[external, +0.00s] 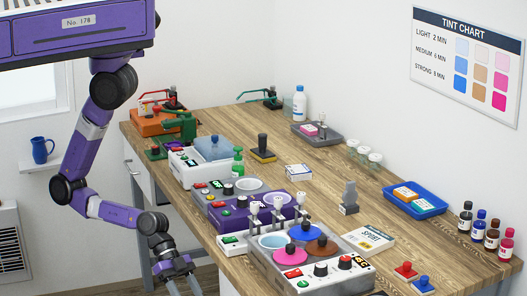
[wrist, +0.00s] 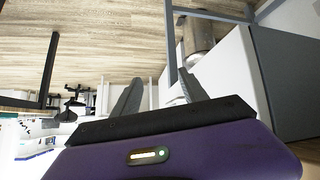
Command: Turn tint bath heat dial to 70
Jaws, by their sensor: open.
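A grey multi-well unit (external: 262,258) with pink, blue and brown lids stands at the near end of the bench. It may be the tint bath, but I can read no label. Its front has a red button, dark dials (external: 320,269) and a small lit display (external: 361,261). The dial settings are too small to read. Other units with dials and displays stand behind it. My gripper (external: 183,286) hangs low beside the bench's left side, apart from the dials. In the wrist view its open, empty fingers (wrist: 158,92) point toward floor and furniture; no dial shows clearly there.
The wooden bench (external: 270,190) holds a purple unit (external: 240,217), a white unit (external: 185,170), a blue tray (external: 436,203), dark bottles (external: 478,228) and red and blue knobbed pieces (external: 405,271). A blue jug (external: 41,150) stands on a wall shelf at left.

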